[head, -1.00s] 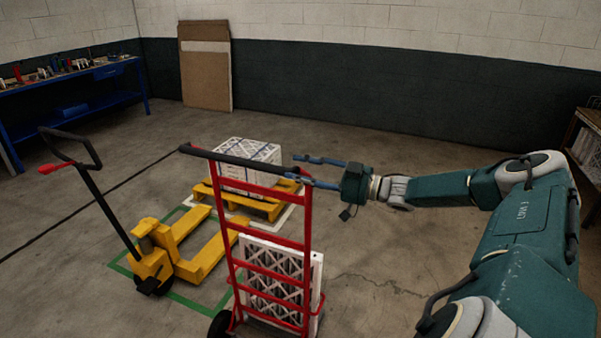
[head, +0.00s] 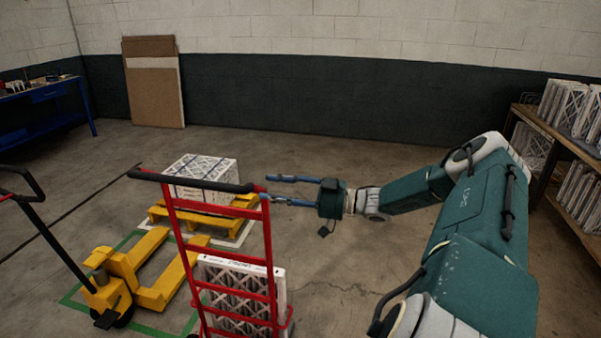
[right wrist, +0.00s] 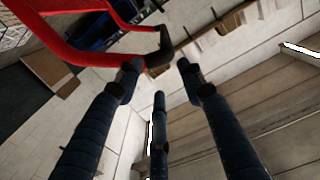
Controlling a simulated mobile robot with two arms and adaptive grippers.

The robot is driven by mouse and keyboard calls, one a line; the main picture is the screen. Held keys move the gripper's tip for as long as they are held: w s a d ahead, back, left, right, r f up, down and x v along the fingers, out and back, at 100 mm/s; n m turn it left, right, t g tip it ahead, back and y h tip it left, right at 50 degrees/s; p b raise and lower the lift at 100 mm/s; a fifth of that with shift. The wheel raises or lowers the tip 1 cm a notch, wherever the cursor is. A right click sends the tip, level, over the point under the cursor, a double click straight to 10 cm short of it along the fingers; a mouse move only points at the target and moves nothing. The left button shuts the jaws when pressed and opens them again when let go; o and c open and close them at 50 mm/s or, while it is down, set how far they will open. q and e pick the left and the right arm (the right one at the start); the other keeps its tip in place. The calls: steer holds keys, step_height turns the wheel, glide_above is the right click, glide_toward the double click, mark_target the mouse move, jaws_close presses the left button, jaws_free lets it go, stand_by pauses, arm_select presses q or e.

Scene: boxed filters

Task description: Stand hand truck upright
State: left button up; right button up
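The red hand truck (head: 222,273) stands in the lower middle of the head view, close to upright; any slight lean is hard to tell. Its black handle bar (head: 190,179) is at the top, and a boxed filter (head: 243,283) with a white frame rests low on it. My right gripper (head: 266,189) is open, its spread blue fingers pointing left at the right end of the handle. In the right wrist view the handle end (right wrist: 160,48) lies just beyond the fingertips, with nothing gripped; contact cannot be told. My left gripper is out of view.
A yellow pallet jack (head: 118,277) stands left of the hand truck. Behind it, boxed filters (head: 202,176) sit on a yellow pallet (head: 165,217). A blue workbench (head: 45,95) is far left, and a filter shelf (head: 559,138) is at right.

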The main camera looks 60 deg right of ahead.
steer(key=p+v, duration=0.1)
steer(key=v, duration=0.6)
steer(key=shift+p, duration=0.3)
stand_by(0.3)
steer(key=shift+p, duration=0.3)
stand_by(0.4)
